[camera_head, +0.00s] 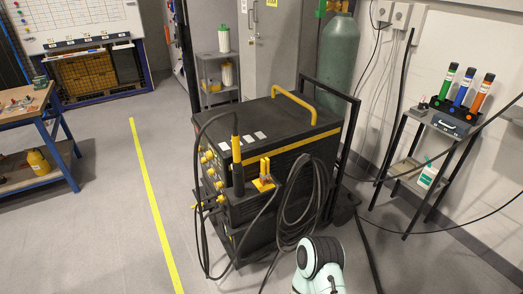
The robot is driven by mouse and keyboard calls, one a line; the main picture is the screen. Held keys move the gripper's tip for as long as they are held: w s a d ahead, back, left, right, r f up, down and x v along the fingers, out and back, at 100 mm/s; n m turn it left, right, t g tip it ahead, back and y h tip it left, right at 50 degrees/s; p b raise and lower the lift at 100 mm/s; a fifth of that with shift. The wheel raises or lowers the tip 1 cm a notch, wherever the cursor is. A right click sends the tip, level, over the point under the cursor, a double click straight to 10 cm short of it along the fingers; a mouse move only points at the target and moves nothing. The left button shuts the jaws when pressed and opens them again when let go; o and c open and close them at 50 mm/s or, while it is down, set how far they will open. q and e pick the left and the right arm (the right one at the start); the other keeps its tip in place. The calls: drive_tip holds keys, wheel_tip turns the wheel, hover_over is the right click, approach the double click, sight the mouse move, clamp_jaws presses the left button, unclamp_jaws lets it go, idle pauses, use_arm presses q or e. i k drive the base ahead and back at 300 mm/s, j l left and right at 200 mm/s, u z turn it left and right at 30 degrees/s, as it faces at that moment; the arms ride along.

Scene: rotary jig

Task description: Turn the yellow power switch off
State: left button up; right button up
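A dark welding machine (285,145) with a yellow top handle (293,105) stands on a cart in the middle. Its front panel faces left and is seen at a steep angle. Several small yellow knobs (209,156) sit on that panel. I cannot tell which of them is the power switch or how it is set. Part of the panel is hidden behind a dark torch with a yellow tip (236,141). A white and black link of my own arm shows at the bottom, right of the machine's front. Neither gripper is in view.
Coiled black cables (301,203) hang on the machine's near side, and loose cables trail to the floor. A green gas cylinder (338,62) stands behind. A small rack with coloured tubes (462,87) is at right. Floor left of the machine is clear, with a yellow line (151,190).

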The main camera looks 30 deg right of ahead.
sight(221, 198)
drive_tip(key=i+z, duration=0.15)
drive_tip(key=i, duration=1.75)
